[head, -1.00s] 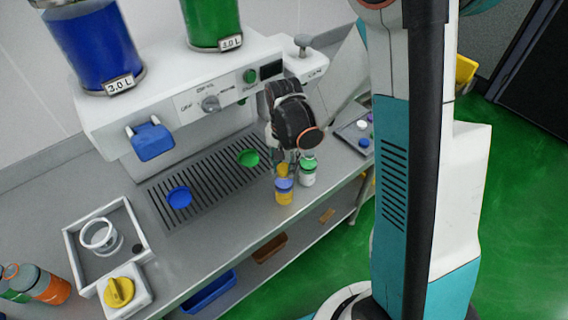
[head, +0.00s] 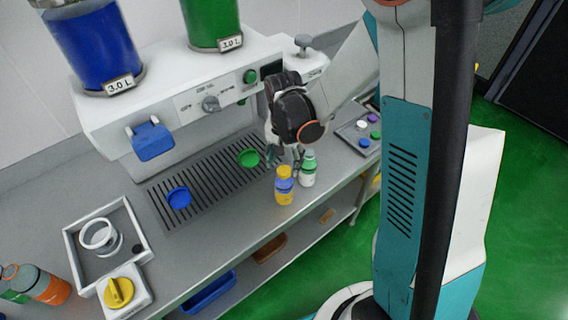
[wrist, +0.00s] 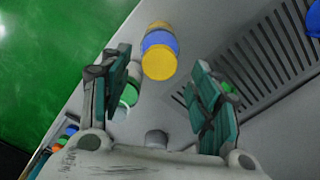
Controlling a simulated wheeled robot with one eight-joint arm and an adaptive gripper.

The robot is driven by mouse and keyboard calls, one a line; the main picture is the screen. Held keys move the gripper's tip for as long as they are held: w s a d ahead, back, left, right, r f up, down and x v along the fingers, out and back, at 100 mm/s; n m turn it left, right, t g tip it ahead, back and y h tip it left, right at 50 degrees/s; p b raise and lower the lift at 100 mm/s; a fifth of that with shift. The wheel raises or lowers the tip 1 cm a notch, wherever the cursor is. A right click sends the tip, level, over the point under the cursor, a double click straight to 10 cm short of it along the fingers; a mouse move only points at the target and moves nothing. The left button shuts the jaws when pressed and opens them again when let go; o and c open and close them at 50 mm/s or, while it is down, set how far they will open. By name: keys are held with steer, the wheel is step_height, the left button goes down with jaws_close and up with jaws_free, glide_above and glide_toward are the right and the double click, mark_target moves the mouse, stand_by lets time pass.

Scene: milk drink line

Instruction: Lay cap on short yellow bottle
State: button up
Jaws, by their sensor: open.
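The short yellow bottle (head: 285,195), with a blue band, stands upright near the front edge of the steel counter. The yellow cap (head: 284,172) sits on its top and looks about level; whether it is fully seated I cannot tell. In the wrist view the cap (wrist: 158,63) shows as a yellow disc in front of the blue band of the bottle (wrist: 160,42). My gripper (head: 287,155) is open and empty, just behind and above the bottle in the head view. In the wrist view its two fingers stand apart on either side of the cap, without visible contact.
A white bottle with a green top (head: 308,170) stands close to the right, partly behind a finger in the wrist view. A slotted drip tray (head: 215,178) holds a blue dish (head: 179,198) and a green dish (head: 248,158). A small tray with coloured caps (head: 350,128) lies right.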

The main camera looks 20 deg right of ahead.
step_height(320, 180, up, 10)
steer(key=shift+r, duration=0.2)
steer(key=shift+s, duration=0.1)
stand_by(0.5)
steer(key=s+f+n+t+b, duration=0.2)
steer(key=s+n+t+b, duration=0.5)
steer(key=s+b, duration=0.5)
steer(key=s+n, duration=0.1)
steer(key=s, duration=0.2)
